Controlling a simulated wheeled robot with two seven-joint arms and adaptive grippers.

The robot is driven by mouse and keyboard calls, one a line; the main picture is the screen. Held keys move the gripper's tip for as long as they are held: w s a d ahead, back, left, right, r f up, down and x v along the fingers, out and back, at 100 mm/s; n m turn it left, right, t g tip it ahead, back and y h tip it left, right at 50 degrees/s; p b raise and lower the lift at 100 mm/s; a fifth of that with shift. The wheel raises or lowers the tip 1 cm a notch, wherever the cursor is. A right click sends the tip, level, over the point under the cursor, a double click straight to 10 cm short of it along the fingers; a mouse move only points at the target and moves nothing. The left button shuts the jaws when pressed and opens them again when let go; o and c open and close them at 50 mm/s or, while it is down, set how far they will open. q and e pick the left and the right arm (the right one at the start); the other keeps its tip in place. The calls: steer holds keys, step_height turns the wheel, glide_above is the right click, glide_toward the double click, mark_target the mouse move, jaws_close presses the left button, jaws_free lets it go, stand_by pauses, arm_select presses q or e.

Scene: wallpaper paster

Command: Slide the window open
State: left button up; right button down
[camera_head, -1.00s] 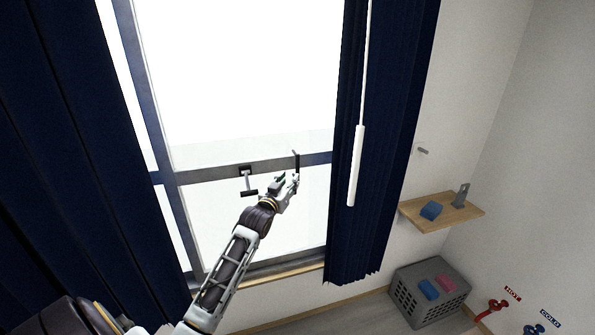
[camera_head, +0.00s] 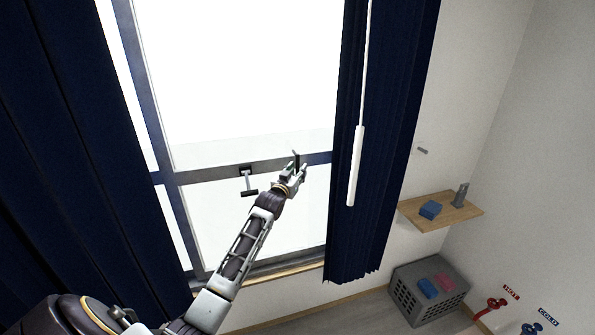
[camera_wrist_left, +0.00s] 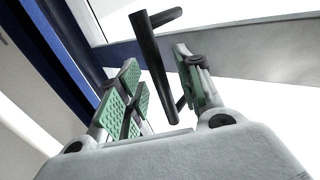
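The window (camera_head: 240,100) stands between dark blue curtains, with a grey horizontal rail across its lower part. A dark handle (camera_head: 296,160) sits on the rail near the right curtain, and a second dark handle (camera_head: 248,182) sits farther left. My left gripper (camera_head: 292,172) is at the right handle. In the left wrist view the fingers of my left gripper (camera_wrist_left: 160,95) are open, with green pads, and the dark bar of the handle (camera_wrist_left: 152,62) lies between them. I cannot tell whether a pad touches it. My right gripper is not in view.
The right curtain (camera_head: 385,130) hangs close beside the right handle, with a white wand (camera_head: 355,165) in front. A wooden shelf (camera_head: 452,212) with a blue block and a grey crate (camera_head: 408,300) stand at the right. Red and blue taps are at the lower right.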

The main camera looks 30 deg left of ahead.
arm_select(q)
steer(key=shift+w, duration=0.5)
steer(key=shift+c, duration=0.3)
jaws_close()
